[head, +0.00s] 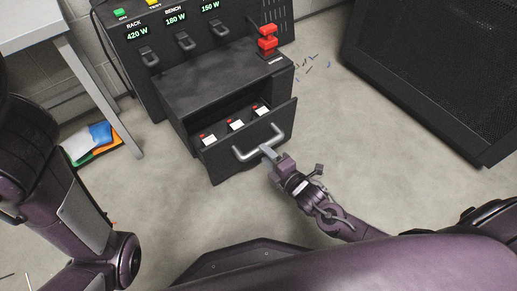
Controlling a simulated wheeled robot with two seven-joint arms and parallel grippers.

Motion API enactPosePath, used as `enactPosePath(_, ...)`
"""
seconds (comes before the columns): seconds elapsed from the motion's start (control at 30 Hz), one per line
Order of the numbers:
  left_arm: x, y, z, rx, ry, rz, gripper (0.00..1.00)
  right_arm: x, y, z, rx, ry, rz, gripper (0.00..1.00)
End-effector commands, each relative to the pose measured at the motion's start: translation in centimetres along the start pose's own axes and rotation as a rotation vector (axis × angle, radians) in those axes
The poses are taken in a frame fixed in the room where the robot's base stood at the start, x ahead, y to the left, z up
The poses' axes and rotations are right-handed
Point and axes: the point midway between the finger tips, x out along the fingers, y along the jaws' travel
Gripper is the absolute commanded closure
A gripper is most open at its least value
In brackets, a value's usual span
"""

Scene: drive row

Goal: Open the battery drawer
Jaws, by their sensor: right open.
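The battery drawer (222,166) is pulled out of the black cabinet (217,87). Several white batteries (236,125) with red marks show in a row inside it. Its grey bar handle (244,155) is on the front face. My right gripper (268,152) is at the handle's bar, with its jaws open. The fingers overlap the bar in this view, and I cannot tell whether they touch it. My left arm shows at the left edge, but its gripper is out of view.
A panel with lit displays (176,20) and levers stands behind the cabinet. A red switch (267,41) sits on top. A black mesh cabinet (440,70) is at the right. A table (30,25) and coloured cloths (92,141) are at the left.

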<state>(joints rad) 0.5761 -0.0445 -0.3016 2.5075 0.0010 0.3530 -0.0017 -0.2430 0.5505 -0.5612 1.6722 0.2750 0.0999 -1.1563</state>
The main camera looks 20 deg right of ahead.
Motion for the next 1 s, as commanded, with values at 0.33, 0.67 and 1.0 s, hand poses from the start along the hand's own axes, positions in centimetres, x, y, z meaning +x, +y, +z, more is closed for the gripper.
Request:
enactPosePath(0.33,-2.7,0.2,-0.5,0.006,-0.007,-0.001,0.24,4.4,-0.2,0.0,0.000,-0.001,-0.001,0.57)
enactPosePath(0.67,-2.6,0.2,-0.5,0.006,-0.008,-0.001,0.24,4.6,-0.1,0.0,0.000,-0.001,-0.001,0.61)
enactPosePath(1.0,-2.7,0.2,-0.5,0.006,-0.008,-0.001,0.24,4.5,-0.1,0.0,0.000,-0.001,-0.001,1.00)
